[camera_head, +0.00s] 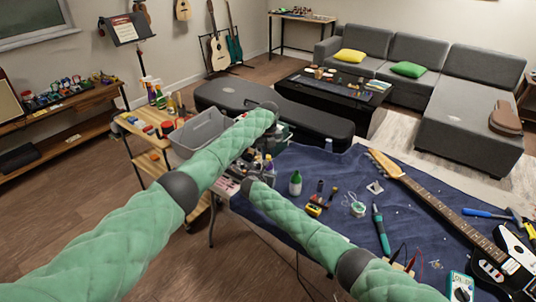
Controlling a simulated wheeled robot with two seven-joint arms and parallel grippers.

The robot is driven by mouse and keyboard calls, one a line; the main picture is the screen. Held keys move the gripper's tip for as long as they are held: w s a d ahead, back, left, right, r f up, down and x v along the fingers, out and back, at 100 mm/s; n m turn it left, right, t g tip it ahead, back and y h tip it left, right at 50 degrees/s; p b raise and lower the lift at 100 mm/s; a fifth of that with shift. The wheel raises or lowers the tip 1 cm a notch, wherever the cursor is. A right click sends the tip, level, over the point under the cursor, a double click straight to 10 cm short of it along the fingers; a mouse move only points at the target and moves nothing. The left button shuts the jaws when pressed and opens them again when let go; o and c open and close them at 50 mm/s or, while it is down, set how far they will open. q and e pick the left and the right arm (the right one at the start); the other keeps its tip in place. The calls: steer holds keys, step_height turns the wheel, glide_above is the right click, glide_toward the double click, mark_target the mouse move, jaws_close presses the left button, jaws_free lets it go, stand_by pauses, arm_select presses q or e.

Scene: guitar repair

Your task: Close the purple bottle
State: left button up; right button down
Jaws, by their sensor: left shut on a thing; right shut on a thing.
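My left arm reaches across from the left, and its gripper (280,133) is partly hidden behind its own wrist, above the far left corner of the blue-covered table. My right arm comes in from the lower right, and its gripper (258,167) is just below the left one. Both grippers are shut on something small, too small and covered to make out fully. A small purple-topped bottle (268,160) shows between them, close to the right gripper. I cannot tell whether its cap is seated.
A grey bin (203,134) stands on the cart at left. A black guitar case (310,120) lies behind.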

arm_select(q)
steer(key=m, duration=0.8)
steer(key=shift+w, duration=0.1)
steer(key=o, duration=0.9)
steer(key=shift+o, duration=0.2)
steer(key=shift+r, duration=2.25)
steer(key=shift+f, duration=0.1)
steer(key=shift+c, duration=0.5)
